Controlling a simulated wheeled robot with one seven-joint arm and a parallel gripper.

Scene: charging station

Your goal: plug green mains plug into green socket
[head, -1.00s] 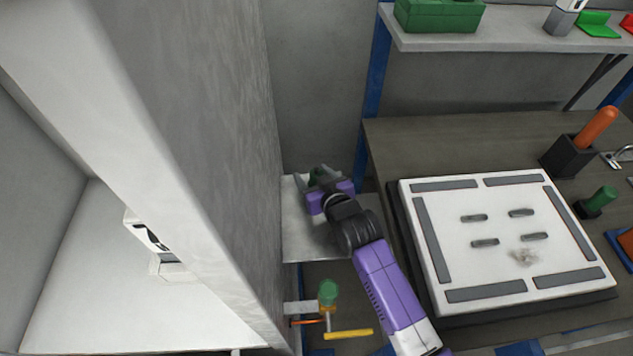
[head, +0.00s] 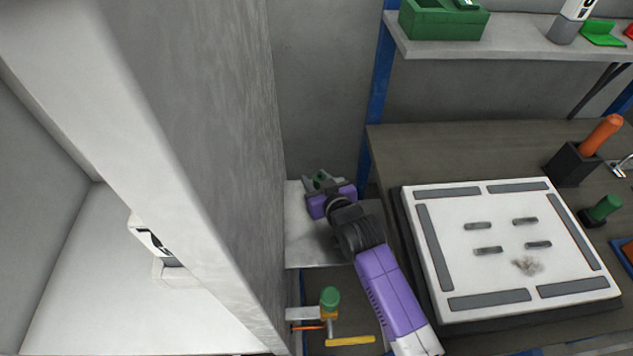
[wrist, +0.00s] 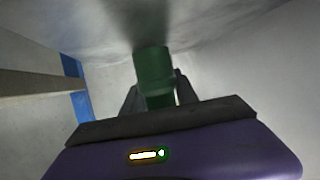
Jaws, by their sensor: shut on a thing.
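My gripper (head: 320,181) is at the far end of my purple and black arm, over a grey ledge close to the wall panel. It is shut on the green mains plug (wrist: 152,72), a dark green round piece sticking out past the dark fingers in the wrist view. In the head view only a small bit of the plug (head: 319,178) shows between the fingers. I cannot make out the green socket in either view.
A tall grey wall panel (head: 215,130) stands just left of my gripper. The workbench (head: 450,150) with a white slotted board (head: 455,235) is to the right. A green-knobbed fixture (head: 330,298) sits below. A shelf (head: 520,45) holds a green box (head: 445,20).

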